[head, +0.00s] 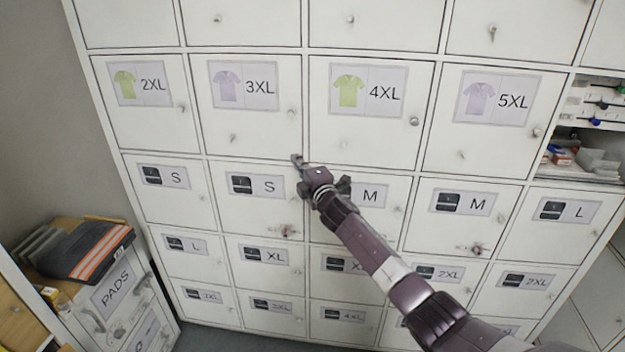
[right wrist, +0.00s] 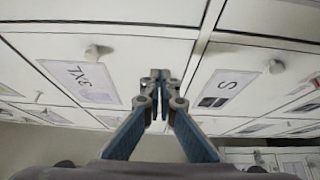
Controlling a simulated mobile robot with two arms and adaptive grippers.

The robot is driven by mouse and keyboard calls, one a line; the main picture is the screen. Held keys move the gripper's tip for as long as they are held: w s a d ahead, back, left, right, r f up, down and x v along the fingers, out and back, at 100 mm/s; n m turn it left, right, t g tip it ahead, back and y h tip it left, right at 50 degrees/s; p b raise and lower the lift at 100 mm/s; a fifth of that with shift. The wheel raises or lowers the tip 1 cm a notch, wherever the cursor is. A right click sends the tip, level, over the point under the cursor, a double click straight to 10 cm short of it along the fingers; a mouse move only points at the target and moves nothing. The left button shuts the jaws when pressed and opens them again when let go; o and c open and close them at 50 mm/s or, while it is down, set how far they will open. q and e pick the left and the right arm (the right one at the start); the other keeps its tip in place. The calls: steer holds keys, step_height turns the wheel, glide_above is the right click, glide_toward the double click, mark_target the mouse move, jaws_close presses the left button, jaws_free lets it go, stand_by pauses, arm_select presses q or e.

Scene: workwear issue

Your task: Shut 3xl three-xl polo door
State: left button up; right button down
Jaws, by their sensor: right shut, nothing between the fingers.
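The 3XL polo door (head: 246,120) is a white locker door with a lilac polo picture and a round knob near its right edge. It looks flush with the doors around it. My right gripper (head: 297,160) is shut and empty at the lower right corner of this door, by the gap above the S and M doors. In the right wrist view the shut fingertips (right wrist: 160,75) lie between the 3XL door (right wrist: 85,80) and an S door (right wrist: 228,88). I cannot tell whether they touch the door. My left gripper is not in view.
The 2XL door (head: 145,105), the 4XL door (head: 365,115) and the 5XL door (head: 485,125) look shut. An open compartment (head: 585,150) with small items is at the right. A cabinet labelled PADS (head: 110,290) with folded dark workwear (head: 88,250) on top stands at lower left.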

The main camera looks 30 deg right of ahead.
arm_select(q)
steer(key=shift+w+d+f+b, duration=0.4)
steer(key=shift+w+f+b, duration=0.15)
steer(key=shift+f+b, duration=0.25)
arm_select(e)
steer(key=s+d+f, duration=0.1)
steer(key=s+d, duration=0.1)
steer(key=s, duration=0.5)
steer(key=shift+s+d+f, duration=0.15)
steer(key=shift+s+f, duration=0.05)
steer(key=shift+s, duration=0.15)
